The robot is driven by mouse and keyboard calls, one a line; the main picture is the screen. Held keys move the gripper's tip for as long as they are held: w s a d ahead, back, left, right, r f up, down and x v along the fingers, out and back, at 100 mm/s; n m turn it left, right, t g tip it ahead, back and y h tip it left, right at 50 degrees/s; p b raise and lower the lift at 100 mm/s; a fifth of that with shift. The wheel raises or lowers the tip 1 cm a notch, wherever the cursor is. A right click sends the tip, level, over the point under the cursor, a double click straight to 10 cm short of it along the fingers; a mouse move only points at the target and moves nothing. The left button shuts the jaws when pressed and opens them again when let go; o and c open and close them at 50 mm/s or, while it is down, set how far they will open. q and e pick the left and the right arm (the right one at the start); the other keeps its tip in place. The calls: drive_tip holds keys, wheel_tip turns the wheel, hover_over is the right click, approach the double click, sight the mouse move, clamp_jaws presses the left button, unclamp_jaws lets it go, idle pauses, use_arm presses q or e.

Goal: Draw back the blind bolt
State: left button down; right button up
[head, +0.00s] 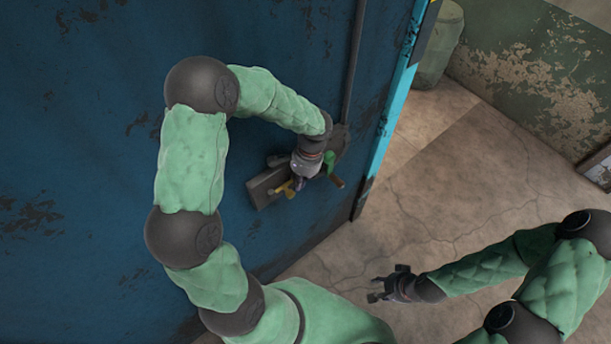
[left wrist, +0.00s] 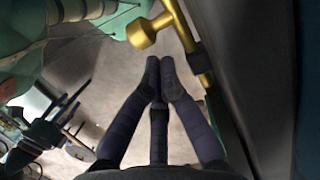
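The bolt (head: 285,188) is a small yellow-gold rod with a knob, on a dark plate (head: 262,187) on the blue metal door (head: 100,120). In the left wrist view the gold bolt (left wrist: 145,32) shows its round knob just beyond my fingertips, a little to the left, with its rod at the right. My left gripper (left wrist: 161,64) has its dark fingertips together with nothing visible between them; it is apart from the knob. In the head view my left wrist partly hides the bolt and left gripper (head: 297,186). My right gripper (head: 377,289) is open and empty, away from the door.
The door's light-blue edge (head: 372,150) stands to the right of the bolt. A vertical pipe (head: 354,60) runs above it. The cracked floor (head: 470,180) is open at the right, with a greenish barrel (head: 440,45) behind.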

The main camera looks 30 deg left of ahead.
sight(287, 195)
idle(0.3)
use_arm(q)
drive_tip(key=shift+s+a+b, duration=0.2)
drive_tip(key=shift+s+a, duration=0.15)
drive_tip(key=shift+s, duration=0.45)
drive_tip(key=shift+s+a+b, duration=0.2)
drive_tip(key=shift+s+a, duration=0.1)
drive_tip(key=shift+s, duration=0.5)
drive_tip(key=shift+s+a+b, duration=0.2)
drive_tip(key=shift+s+a, duration=0.15)
drive_tip(key=shift+s, duration=0.45)
drive_tip(key=shift+w, duration=0.1)
